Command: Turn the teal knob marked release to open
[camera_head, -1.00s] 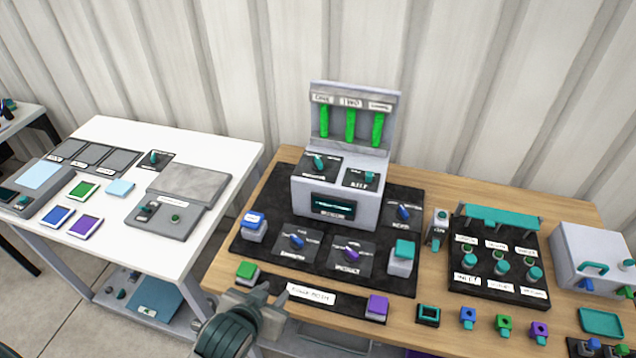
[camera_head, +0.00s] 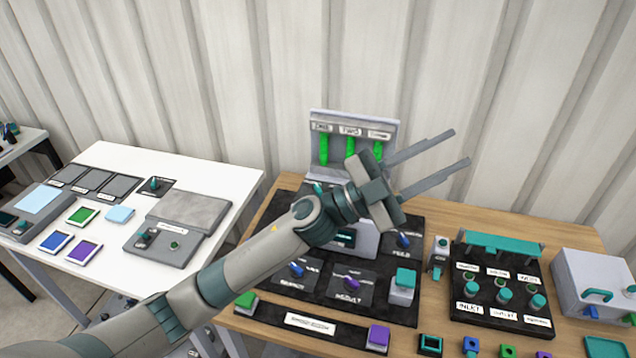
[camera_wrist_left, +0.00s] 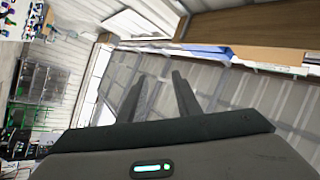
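A grey machine (camera_head: 362,248) with green vertical gauges (camera_head: 324,150) stands at the back of the wooden table. A teal knob (camera_head: 318,187) shows partly on its sloped face, left of my left wrist. My gripper and wrist hide the rest of that face. I cannot read a release label on any knob. My left gripper (camera_head: 461,147) is raised in front of the machine, its two long fingers apart and empty, pointing right and up. In the left wrist view its fingers (camera_wrist_left: 158,72) are also spread, with nothing between them. My right gripper is not in view.
A black panel with teal-capped knobs (camera_head: 504,295) and a teal bar (camera_head: 497,246) stands to the right, beside a grey box (camera_head: 600,270) with a teal handle. Blue and purple knobs sit on the black mat (camera_head: 262,255). A white table (camera_head: 120,165) is at left.

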